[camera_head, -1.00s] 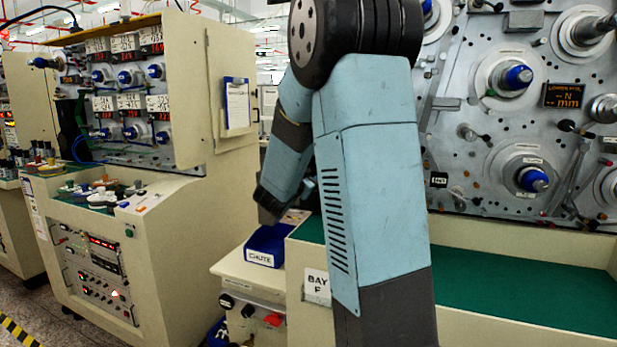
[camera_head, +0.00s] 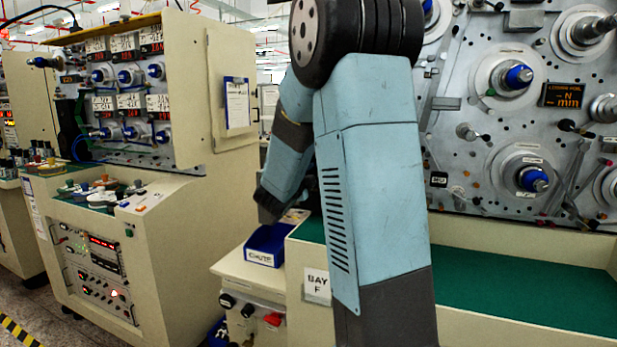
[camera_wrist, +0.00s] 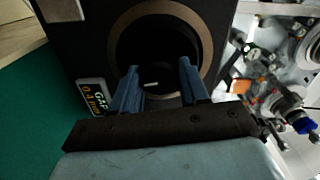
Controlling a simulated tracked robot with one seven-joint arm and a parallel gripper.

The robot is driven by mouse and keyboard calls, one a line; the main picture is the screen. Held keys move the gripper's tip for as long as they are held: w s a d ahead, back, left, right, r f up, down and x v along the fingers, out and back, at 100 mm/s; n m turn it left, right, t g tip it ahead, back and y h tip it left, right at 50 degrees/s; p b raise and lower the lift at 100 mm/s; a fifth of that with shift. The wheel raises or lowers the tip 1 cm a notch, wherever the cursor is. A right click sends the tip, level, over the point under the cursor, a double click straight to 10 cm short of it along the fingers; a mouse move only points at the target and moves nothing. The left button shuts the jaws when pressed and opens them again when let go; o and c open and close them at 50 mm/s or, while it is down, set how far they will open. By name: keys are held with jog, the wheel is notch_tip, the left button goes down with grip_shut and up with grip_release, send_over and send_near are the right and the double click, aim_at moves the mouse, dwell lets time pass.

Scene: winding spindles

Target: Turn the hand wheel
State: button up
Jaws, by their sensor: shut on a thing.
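In the wrist view my gripper (camera_wrist: 160,82) has its two blue fingers apart, reaching over a dark round part that I take to be the hand wheel (camera_wrist: 160,38). A tan ring (camera_wrist: 207,42) surrounds this part on the face of a black housing (camera_wrist: 82,52). The fingers are shut on the dark part, which has a small pale mark between them. The exact contact is too dark to see. In the head view the gripper and wheel do not show; my own arm stands in front.
A green bench top (camera_head: 500,290) lies below a panel of spindles (camera_head: 515,75). A blue chute bin (camera_head: 266,246) is left of the bench. Another winding machine (camera_head: 190,240) stands at left.

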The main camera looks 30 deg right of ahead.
jog(key=m, duration=0.4)
jog(key=shift+s+d+f+m, duration=0.15)
jog(key=shift+s+f+m, duration=0.05)
jog(key=shift+f+m, duration=0.25)
jog(key=shift+m, duration=2.15)
jog(key=o, duration=1)
jog(key=shift+w, duration=0.1)
jog(key=shift+o, duration=0.2)
jog(key=shift+r, duration=0.2)
